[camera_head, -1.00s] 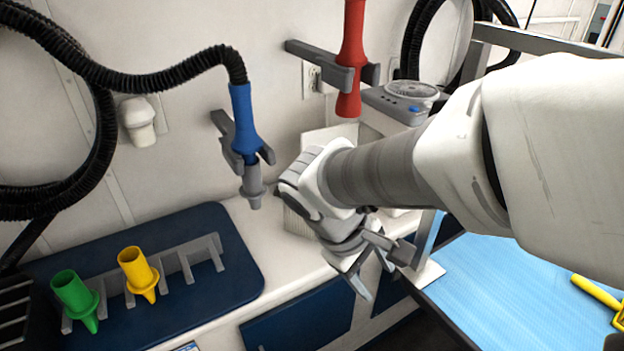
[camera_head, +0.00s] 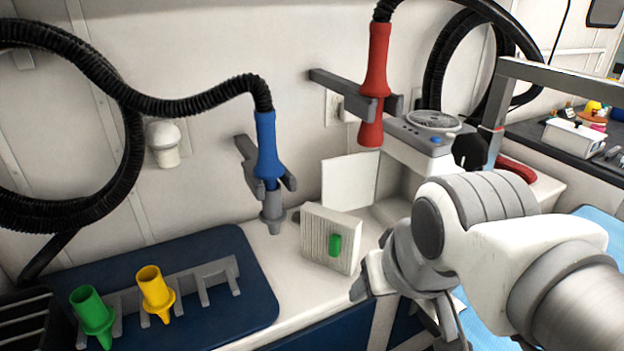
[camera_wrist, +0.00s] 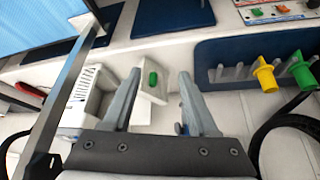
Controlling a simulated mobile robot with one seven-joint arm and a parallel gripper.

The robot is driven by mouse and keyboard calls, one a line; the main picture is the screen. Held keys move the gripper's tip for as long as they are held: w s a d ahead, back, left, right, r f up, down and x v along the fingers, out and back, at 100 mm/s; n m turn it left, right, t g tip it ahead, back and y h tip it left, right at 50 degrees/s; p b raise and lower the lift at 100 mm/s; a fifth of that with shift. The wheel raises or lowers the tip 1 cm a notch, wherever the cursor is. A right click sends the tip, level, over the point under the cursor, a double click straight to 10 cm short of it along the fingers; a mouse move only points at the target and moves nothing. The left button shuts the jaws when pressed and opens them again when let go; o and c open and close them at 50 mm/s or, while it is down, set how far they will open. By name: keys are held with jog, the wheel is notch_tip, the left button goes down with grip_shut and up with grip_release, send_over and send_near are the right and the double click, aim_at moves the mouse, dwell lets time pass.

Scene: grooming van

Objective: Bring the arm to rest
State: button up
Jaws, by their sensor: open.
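My gripper (camera_head: 408,306) is at the lower right of the head view, over the front edge of the counter, pointing down and forward. In the wrist view my gripper (camera_wrist: 160,76) shows two fingers spread apart with nothing held between them. The white ribbed panel with a green tab (camera_head: 317,243) stands on the counter to the left of the gripper. In the wrist view the green tab (camera_wrist: 153,79) appears between the fingers, beyond them. My arm reaches in from the right side of the head view.
A blue nozzle (camera_head: 266,145) and a red nozzle (camera_head: 376,60) hang in wall holders with black hoses. Green (camera_head: 92,312) and yellow (camera_head: 155,290) nozzles stand in a grey rack on a dark blue mat (camera_head: 225,318). A grey frame post (camera_head: 491,150) rises behind my arm.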

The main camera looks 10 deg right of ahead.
notch_tip(320, 180, up, 11)
jog(key=p, duration=1)
jog(key=shift+p, duration=0.4)
jog(key=shift+o, duration=0.2)
